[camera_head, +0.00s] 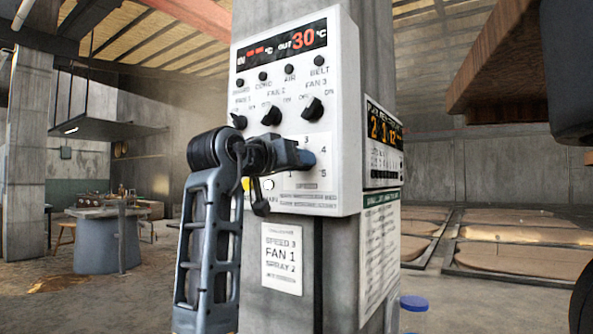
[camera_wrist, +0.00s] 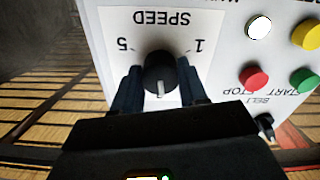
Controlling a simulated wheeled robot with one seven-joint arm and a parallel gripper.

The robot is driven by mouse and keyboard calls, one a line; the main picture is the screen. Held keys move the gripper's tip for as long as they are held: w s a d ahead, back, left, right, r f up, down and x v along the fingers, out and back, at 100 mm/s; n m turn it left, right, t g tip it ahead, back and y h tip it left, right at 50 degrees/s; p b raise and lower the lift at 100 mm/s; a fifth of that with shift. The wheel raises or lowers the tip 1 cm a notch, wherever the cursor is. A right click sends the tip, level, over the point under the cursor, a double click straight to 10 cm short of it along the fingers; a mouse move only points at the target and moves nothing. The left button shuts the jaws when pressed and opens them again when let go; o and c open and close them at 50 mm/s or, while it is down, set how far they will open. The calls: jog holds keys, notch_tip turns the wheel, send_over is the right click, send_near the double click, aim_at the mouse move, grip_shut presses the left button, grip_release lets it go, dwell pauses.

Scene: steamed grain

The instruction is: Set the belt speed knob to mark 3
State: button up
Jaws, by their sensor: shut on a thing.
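The belt speed knob (camera_wrist: 157,68) is black and round with a white pointer line, on a white control panel (camera_head: 345,120). In the wrist view the panel is upside down, with 5 left of the knob and 1 right. The pointer line points down in that view, away from the word SPEED. My gripper (camera_head: 304,158) is at the dial, its two dark fingers (camera_wrist: 160,90) on either side of the knob, shut on it. In the head view the gripper hides the knob; marks 3, 4 and 5 show beside it. Mark 3 is hidden in the wrist view.
Three black fan knobs (camera_head: 271,116) sit above the dial. Red (camera_wrist: 253,78), green (camera_wrist: 304,80), yellow and white buttons are nearby. A paper sign (camera_head: 282,258) reading SPEED 3, FAN 1, SPRAY 2 hangs below the panel on a concrete pillar (camera_head: 335,270).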

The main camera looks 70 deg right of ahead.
jog(key=shift+f+m+b, duration=0.2)
jog(key=shift+m+b, duration=0.1)
jog(key=shift+m, duration=0.4)
jog(key=o, duration=1)
jog(key=shift+r, duration=0.15)
jog(key=shift+o, duration=0.2)
jog(key=v, duration=0.7)
jog(key=shift+a+b, duration=0.4)
jog(key=shift+w, duration=0.1)
